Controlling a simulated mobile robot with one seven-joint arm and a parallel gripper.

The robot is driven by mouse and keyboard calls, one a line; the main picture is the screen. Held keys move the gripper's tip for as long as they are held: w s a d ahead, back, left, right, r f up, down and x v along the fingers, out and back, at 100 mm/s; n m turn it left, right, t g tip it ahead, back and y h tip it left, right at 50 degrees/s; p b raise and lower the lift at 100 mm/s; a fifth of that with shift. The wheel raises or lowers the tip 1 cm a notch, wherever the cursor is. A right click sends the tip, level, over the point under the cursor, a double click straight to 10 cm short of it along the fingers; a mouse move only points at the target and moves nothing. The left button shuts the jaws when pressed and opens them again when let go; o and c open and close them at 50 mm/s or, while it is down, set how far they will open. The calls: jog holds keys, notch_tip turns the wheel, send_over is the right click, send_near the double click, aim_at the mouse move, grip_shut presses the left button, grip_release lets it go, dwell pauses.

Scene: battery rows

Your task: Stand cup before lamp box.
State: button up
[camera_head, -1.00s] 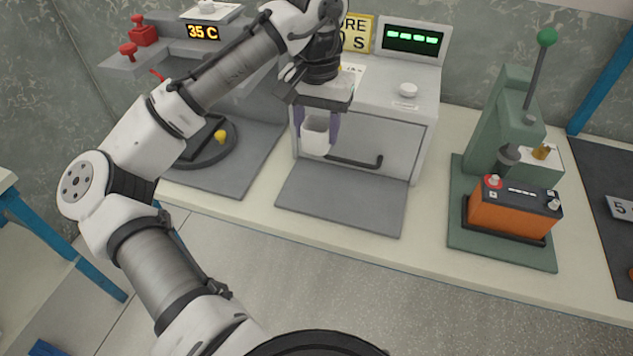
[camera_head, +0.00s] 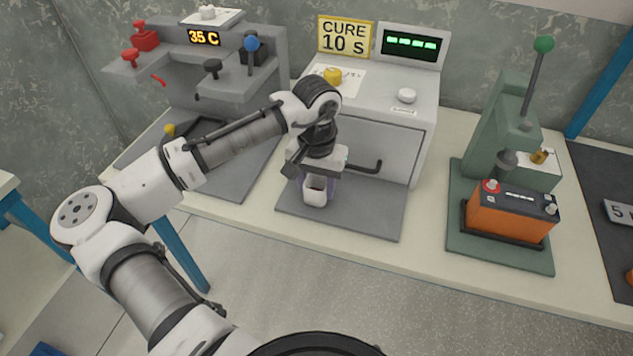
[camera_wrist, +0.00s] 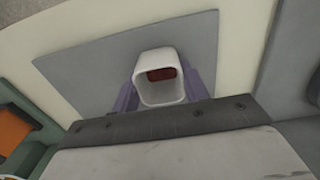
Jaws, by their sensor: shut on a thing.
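A small white cup (camera_head: 315,195) is held in my gripper (camera_head: 317,186), low over the grey mat (camera_head: 370,216) in front of the lamp box (camera_head: 388,140). In the wrist view the cup (camera_wrist: 161,84) is seen from above, between the purple fingers of my gripper (camera_wrist: 162,92), with something dark red inside. The cup looks upright; I cannot tell whether its base touches the mat. The lamp box is a light grey cabinet with a closed front door and a dark handle, partly hidden by my arm.
A yellow sign (camera_head: 345,36) and a green display (camera_head: 411,43) stand at the box's back. A green press (camera_head: 510,125) with an orange battery (camera_head: 510,212) is at right. A grey machine (camera_head: 205,62) reading 35 C is at left. The mat's right part is clear.

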jog(key=shift+f, duration=0.15)
jog(key=o, duration=1)
notch_tip(320, 180, up, 12)
jog(key=shift+r+b, duration=0.2)
jog(key=shift+b, duration=0.4)
